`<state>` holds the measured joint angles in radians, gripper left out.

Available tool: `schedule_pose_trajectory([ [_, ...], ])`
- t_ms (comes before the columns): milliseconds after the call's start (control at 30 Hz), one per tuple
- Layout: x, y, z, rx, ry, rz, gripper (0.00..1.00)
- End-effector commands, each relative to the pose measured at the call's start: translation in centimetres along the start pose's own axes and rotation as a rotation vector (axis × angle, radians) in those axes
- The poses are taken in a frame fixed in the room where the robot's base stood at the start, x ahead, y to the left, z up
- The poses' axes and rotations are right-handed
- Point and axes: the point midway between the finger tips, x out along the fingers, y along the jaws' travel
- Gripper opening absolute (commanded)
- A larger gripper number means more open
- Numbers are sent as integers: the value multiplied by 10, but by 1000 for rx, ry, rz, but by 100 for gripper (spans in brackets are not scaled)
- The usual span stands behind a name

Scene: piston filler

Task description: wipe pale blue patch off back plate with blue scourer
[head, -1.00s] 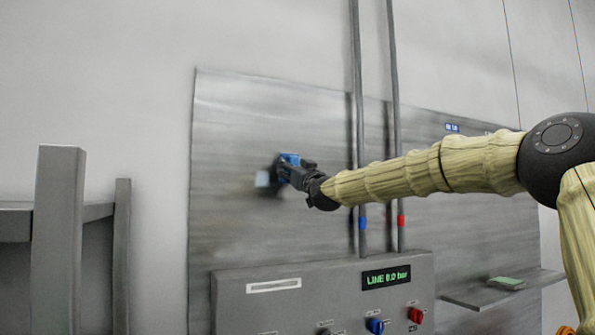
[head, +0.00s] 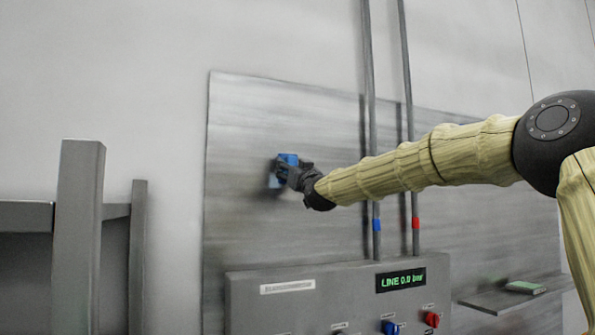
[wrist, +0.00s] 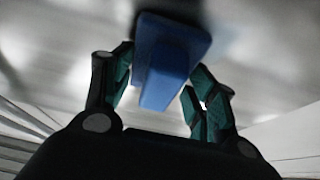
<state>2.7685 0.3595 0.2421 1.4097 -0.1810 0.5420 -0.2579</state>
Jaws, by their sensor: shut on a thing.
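The blue scourer (head: 289,159) is held in my gripper (head: 285,172) at the back plate (head: 300,105), left of the two pipes. In the wrist view the scourer (wrist: 168,68) sits between the two fingers of my gripper (wrist: 163,85), with the blurred grey plate beyond it. The pale blue patch (head: 273,181) is mostly hidden behind the gripper and scourer; only a small bluish sliver seems to show at their left. I cannot tell whether the scourer touches the plate.
Two vertical pipes (head: 370,90) run up the plate to the right of my gripper. A control box (head: 300,305) with a display and knobs stands out below. A shelf (head: 490,302) at the right bears a green pad (head: 525,287). A grey frame (head: 80,230) stands at the left.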

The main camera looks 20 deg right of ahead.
Motion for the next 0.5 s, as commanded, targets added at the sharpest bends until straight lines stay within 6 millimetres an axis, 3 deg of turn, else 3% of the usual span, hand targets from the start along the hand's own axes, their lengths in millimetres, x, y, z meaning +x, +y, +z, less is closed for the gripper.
schedule_pose_trajectory([
  [233,-1,-17,1,-2,-1,-1,38],
  [500,-1,-24,1,0,-1,0,38],
])
